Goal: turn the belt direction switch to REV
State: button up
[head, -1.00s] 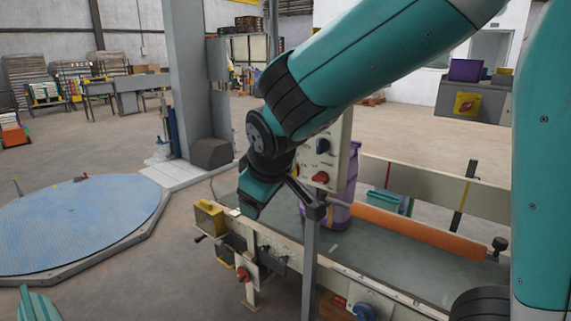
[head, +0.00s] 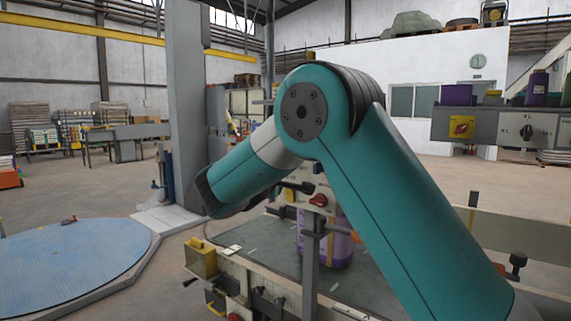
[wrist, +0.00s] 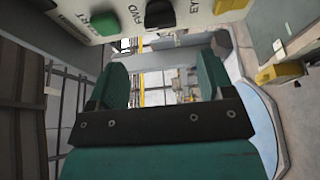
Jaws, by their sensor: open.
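In the wrist view, a pale control panel (wrist: 105,18) crosses the top edge, with lettering that includes FWD seen upside down. A dark knob (wrist: 160,15) sits beside the FWD lettering; its pointer direction cannot be made out and REV is not readable. My gripper (wrist: 160,75) is open and empty, its two teal fingers apart and clear of the knob. In the head view, my arm covers much of a post-mounted panel (head: 310,180); a red knob (head: 319,199) shows on it. My fingers cannot be made out there.
The conveyor belt (head: 258,240) runs below the panel, with a purple container (head: 338,242) on it and a yellow box (head: 200,257) at its near left end. A blue round platform (head: 75,262) lies left. Another panel (head: 490,128) stands back right. Open floor lies beyond.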

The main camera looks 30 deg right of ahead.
jog(key=x, duration=0.9)
jog(key=shift+p, duration=0.35)
jog(key=shift+w+d, duration=0.1)
jog(key=shift+w, duration=0.05)
jog(key=c, duration=0.9)
